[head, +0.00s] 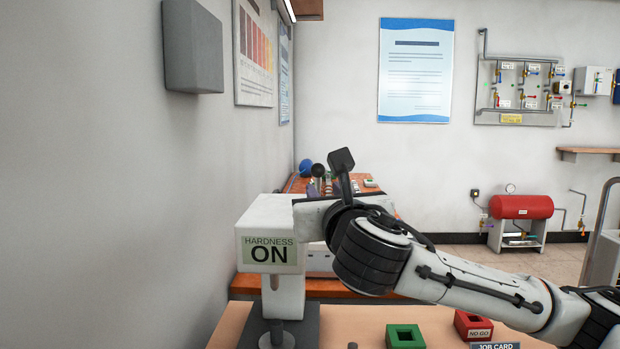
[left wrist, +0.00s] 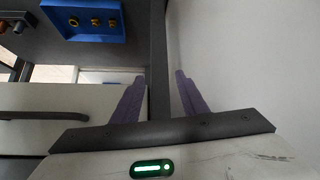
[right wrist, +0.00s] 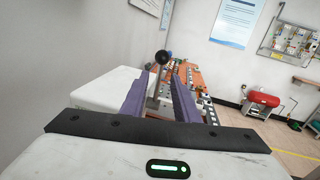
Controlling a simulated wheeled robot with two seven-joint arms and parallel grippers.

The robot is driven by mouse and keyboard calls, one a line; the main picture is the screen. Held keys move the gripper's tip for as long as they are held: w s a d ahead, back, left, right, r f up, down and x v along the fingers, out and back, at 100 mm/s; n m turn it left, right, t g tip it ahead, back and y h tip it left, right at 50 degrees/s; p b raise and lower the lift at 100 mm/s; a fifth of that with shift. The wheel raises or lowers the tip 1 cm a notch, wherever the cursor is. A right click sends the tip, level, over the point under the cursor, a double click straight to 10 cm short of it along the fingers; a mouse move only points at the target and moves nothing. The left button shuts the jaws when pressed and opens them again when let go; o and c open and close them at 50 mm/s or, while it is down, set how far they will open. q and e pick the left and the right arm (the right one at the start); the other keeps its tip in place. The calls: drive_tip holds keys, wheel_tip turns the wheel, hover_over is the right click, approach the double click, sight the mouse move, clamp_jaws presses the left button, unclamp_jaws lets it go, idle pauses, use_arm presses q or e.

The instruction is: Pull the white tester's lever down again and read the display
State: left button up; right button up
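The white tester (head: 268,218) stands at the left of the worktop, and its display (head: 270,250) reads "HARDNESS ON". Part of its white housing shows at the left in the right wrist view (right wrist: 105,90). The lever's dark ball knob (right wrist: 162,57) and thin rod appear between and beyond the purple fingers of my right gripper (right wrist: 159,76). These fingers are apart; I see no clear contact with the rod. In the head view my right arm and hand hide the tester's right side. My left gripper (left wrist: 160,75) is open and empty, away from the tester.
A green block with a square hole (head: 404,336) and a red "NO GO" block (head: 472,326) sit on the worktop by a job card (head: 495,346). The grey wall is close on the left. A blue tray (left wrist: 85,20) shows near my left gripper.

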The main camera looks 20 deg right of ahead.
sight(319, 181)
drive_tip(key=p+x, duration=0.1)
drive_tip(key=x, duration=0.7)
drive_tip(key=shift+w+d, duration=0.2)
drive_tip(key=shift+w, duration=0.3)
clamp_jaws()
